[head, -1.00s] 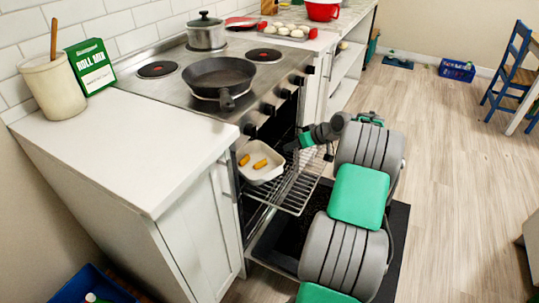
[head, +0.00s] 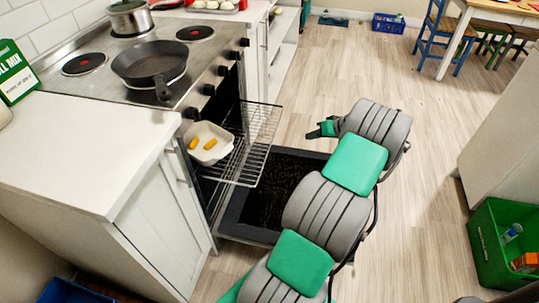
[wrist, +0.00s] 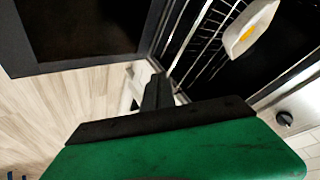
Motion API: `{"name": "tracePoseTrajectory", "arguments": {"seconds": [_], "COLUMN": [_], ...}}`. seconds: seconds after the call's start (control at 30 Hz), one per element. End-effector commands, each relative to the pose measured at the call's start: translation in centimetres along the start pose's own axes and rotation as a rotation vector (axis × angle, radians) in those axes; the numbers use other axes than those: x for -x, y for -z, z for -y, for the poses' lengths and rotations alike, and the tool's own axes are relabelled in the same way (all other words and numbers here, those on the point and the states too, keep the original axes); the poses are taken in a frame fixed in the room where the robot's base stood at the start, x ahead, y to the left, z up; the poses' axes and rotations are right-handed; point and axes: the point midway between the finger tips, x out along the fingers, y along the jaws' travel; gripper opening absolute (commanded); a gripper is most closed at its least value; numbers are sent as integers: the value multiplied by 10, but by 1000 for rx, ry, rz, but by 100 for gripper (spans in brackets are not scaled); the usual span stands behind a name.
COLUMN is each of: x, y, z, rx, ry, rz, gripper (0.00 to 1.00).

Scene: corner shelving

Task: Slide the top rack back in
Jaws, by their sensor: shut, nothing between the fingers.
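The top rack (head: 250,150) is a wire shelf sticking well out of the open oven. A white dish (head: 221,154) with two yellow-brown pieces sits on its left part. The rack (wrist: 203,45) and dish (wrist: 234,42) also show at the upper right of the wrist view. My gripper (head: 314,132) is to the right of the rack, apart from it, with the fingers pointing left towards it. In the wrist view my gripper (wrist: 157,88) has its dark fingers together, holding nothing.
The oven door (head: 262,200) hangs open and low below the rack. A frying pan (head: 150,64) and a pot (head: 130,17) stand on the stove. A green crate (head: 487,240) is at the far right.

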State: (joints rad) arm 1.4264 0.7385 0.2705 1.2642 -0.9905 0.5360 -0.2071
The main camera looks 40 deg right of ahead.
Motion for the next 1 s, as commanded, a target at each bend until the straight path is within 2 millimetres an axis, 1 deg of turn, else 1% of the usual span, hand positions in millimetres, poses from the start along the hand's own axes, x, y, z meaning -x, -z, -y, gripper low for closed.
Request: {"name": "tracePoseTrajectory", "arguments": {"seconds": [0.03,0.13,0.27,0.37,0.47,0.53,0.6,0.7,0.8,0.83,0.93,1.0], "x": [2,3,2,3,5,8,9,11,11,11,7,-1], "y": [-6,-19,-30,-38,-48,-54,-60,-65,-66,-66,-67,-69], "z": [3,8,21,31,42,48,52,54,54,54,54,56], "rx": [-91,-290,-569,-827,-1145,-1392,-1634,-1922,-2102,-2134,-2179,-2180], "ry": [18,47,73,78,59,28,-17,-84,-126,-132,-141,-140], "rz": [13,46,103,159,227,277,316,345,352,352,352,354], "gripper": [0,0,0,0,0,0,0,0,0,0,0,0]}}
